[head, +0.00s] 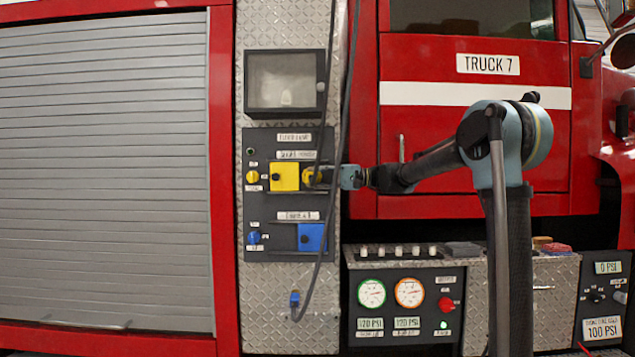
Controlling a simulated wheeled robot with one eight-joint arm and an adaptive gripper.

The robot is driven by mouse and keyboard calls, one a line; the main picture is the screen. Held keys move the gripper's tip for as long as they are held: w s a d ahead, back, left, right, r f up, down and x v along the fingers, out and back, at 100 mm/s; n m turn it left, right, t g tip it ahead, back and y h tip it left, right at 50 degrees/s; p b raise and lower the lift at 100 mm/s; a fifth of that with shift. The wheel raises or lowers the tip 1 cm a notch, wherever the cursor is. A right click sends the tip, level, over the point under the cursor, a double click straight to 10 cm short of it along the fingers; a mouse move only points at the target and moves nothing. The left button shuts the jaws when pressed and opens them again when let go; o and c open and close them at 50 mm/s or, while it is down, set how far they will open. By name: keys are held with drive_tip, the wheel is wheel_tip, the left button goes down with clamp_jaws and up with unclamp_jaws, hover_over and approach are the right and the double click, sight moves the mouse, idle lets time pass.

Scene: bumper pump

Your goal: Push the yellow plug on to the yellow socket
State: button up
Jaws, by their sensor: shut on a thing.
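My gripper (334,176) reaches in from the right at the panel's upper row. It is shut on the yellow plug (317,178), which is small here and mostly hidden by the fingers and a dark cable. The plug is at the yellow socket (307,175), just right of the square yellow cover (284,177), which appears swung open to the left. The plug and socket overlap in this view, so I cannot tell whether they touch or how far the plug is in.
A blue cover (312,237) and blue knob (254,237) sit below; a yellow knob (253,177) is at left. A blue plug (294,299) hangs on a cable. A glass-fronted box (285,82) is above. A gauge console (405,305) stands at lower right.

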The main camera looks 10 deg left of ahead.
drive_tip(key=shift+w+a, duration=0.1)
drive_tip(key=shift+w, duration=0.25)
idle(0.4)
drive_tip(key=o, duration=1.1)
drive_tip(key=v, duration=1.2)
drive_tip(key=s+d+f+m+t+h, duration=0.1)
drive_tip(key=s+d+f+h, duration=0.4)
drive_tip(key=s+d+f, duration=0.6)
drive_tip(key=s+d+f+m+t+h, duration=0.1)
drive_tip(key=s+d+f+t+h, duration=0.2)
drive_tip(key=s+d+f+h, duration=0.3)
drive_tip(key=s+d+f+t+h, duration=0.2)
drive_tip(key=s+d+f+h, duration=0.4)
drive_tip(key=s+d+f, duration=1)
drive_tip(key=shift+s+d+f+m+t, duration=0.15)
drive_tip(key=shift+s+f, duration=0.35)
drive_tip(key=shift+f, duration=1.6)
drive_tip(key=shift+s+f+m+t, duration=0.1)
drive_tip(key=shift+s+f, duration=0.35)
drive_tip(key=shift+f, duration=1.7)
drive_tip(key=shift+s+d+f+m+t, duration=0.15)
drive_tip(key=shift+s+f, duration=0.35)
drive_tip(key=shift+f, duration=1.6)
